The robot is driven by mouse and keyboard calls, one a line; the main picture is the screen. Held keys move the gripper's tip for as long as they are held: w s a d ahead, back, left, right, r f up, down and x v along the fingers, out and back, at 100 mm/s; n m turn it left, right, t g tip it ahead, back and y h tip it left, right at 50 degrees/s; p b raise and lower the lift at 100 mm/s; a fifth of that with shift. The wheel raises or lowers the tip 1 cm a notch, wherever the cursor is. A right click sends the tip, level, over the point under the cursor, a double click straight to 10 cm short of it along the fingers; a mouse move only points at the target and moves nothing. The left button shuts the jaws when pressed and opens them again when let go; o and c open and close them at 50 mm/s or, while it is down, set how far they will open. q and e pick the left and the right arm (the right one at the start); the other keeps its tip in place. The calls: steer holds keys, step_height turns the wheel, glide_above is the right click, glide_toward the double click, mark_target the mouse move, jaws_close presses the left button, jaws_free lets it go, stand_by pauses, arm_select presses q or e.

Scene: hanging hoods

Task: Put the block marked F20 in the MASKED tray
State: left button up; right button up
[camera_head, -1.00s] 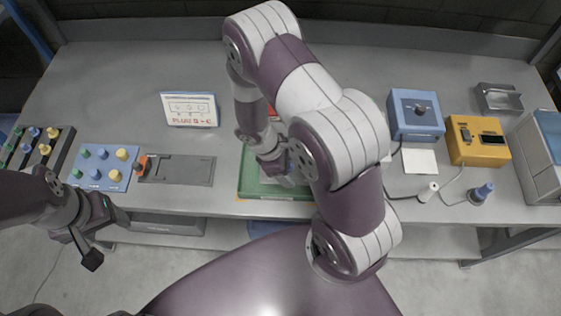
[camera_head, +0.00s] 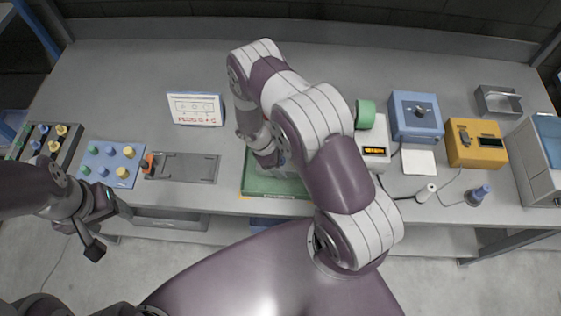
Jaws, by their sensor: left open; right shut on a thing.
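My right gripper (camera_head: 284,168) is low over a green tray or mat (camera_head: 262,186) at the front middle of the bench. My own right arm covers most of its jaws. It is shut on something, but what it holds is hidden. No F20 mark and no MASKED label can be read. My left gripper (camera_head: 94,232) is open and empty in front of the bench's left edge, over the floor.
On the left are a black rack (camera_head: 62,148), a blue board with coloured knobs (camera_head: 108,172) and a grey clamp plate (camera_head: 185,168). A white sign (camera_head: 196,108) stands behind. On the right are a white device (camera_head: 374,152), blue box (camera_head: 415,112) and yellow box (camera_head: 474,140).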

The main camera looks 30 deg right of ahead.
steer(key=o, duration=1.6)
